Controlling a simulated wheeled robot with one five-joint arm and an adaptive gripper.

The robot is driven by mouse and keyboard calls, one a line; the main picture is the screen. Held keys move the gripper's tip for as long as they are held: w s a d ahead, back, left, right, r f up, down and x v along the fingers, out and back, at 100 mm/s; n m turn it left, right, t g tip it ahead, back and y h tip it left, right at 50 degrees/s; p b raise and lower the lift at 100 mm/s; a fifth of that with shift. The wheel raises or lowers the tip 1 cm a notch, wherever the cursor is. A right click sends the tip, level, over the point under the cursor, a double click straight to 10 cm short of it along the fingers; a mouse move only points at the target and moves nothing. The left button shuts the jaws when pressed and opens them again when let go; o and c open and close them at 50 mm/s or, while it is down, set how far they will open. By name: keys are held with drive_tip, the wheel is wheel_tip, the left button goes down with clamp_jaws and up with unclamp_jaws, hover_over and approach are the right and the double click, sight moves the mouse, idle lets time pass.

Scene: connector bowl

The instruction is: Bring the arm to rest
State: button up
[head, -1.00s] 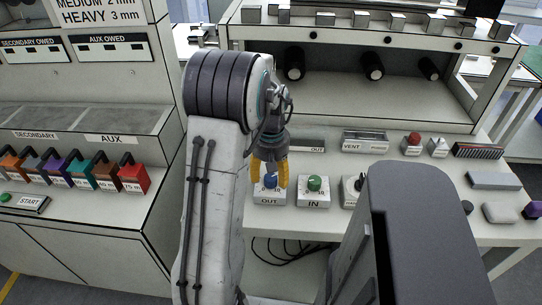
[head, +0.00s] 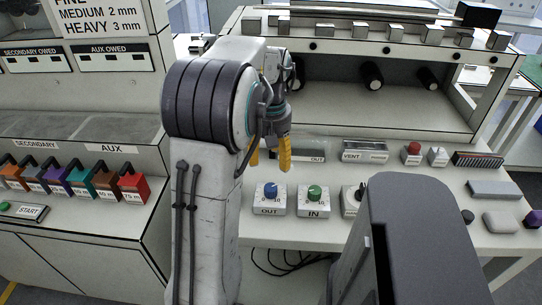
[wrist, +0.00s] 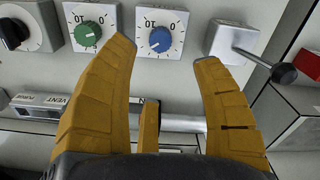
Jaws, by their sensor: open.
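My gripper (head: 270,158) is in the head view above the white worktop, with its yellow fingers pointing down. The wrist view shows my gripper (wrist: 165,52) open, with nothing between the fingers. The blue OUT knob (head: 270,190) sits in front of and below the fingers in the head view, apart from them. In the wrist view the blue knob (wrist: 160,39) shows between and beyond the fingertips. The green IN knob (head: 314,193) is to its right in the head view; it also shows in the wrist view (wrist: 88,33). My arm hides part of the worktop.
A shelf unit (head: 420,108) rises behind. A lever box (wrist: 229,43) is near the right finger. Coloured blocks (head: 133,186) line the left cabinet.

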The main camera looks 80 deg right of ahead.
idle(0.7)
drive_tip(key=a+f+m, duration=0.1)
drive_tip(key=f+m, duration=0.1)
drive_tip(key=a+f+m, duration=0.2)
drive_tip(key=shift+w+a+f, duration=0.1)
drive_tip(key=shift+w+f, duration=0.05)
drive_tip(key=shift+f, duration=0.15)
drive_tip(key=w+a+r+n+p, duration=0.25)
drive_tip(key=w+a+n, duration=0.25)
drive_tip(key=w+a, duration=1.1)
drive_tip(key=w+a+r+n+t+p, duration=0.1)
drive_tip(key=a+r+n, duration=0.3)
drive_tip(key=a, duration=0.6)
drive_tip(key=w+a+r+n+t+p, duration=0.1)
drive_tip(key=w+a+r+n+t, duration=0.1)
drive_tip(key=a+n, duration=0.5)
drive_tip(key=shift+w+a+r+n, duration=0.4)
drive_tip(key=shift+w+a+r, duration=0.6)
drive_tip(key=shift+a, duration=0.5)
